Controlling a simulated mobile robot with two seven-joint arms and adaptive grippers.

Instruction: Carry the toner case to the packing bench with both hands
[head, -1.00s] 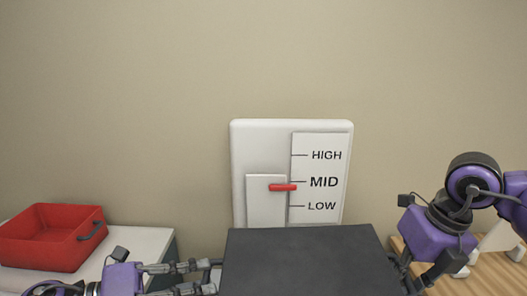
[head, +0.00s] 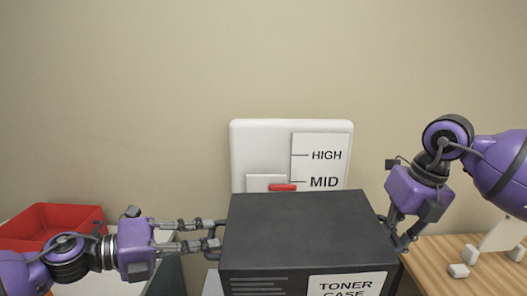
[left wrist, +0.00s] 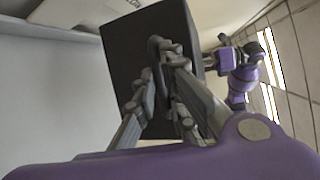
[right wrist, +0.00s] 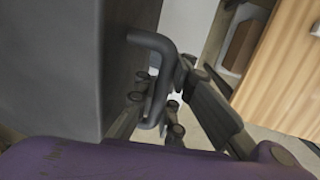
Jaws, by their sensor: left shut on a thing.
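The toner case (head: 305,228) is a dark box with a lettered front label, held level in front of me in the head view. My left gripper (head: 215,236) is shut on the handle at its left side. In the left wrist view the fingers close around that handle (left wrist: 155,62) against the case (left wrist: 130,50). My right gripper (head: 400,238) is at the case's right side. In the right wrist view its fingers (right wrist: 165,100) close around the bent handle (right wrist: 155,50). The case's underside is hidden. A wooden bench top (head: 440,258) is at the right.
A white wall panel (head: 270,140) marked HIGH and MID stands behind the case, with a red pointer (head: 282,187) near MID. A red bin (head: 30,222) sits on a pale table at the left. A white stand (head: 500,236) is on the wooden top.

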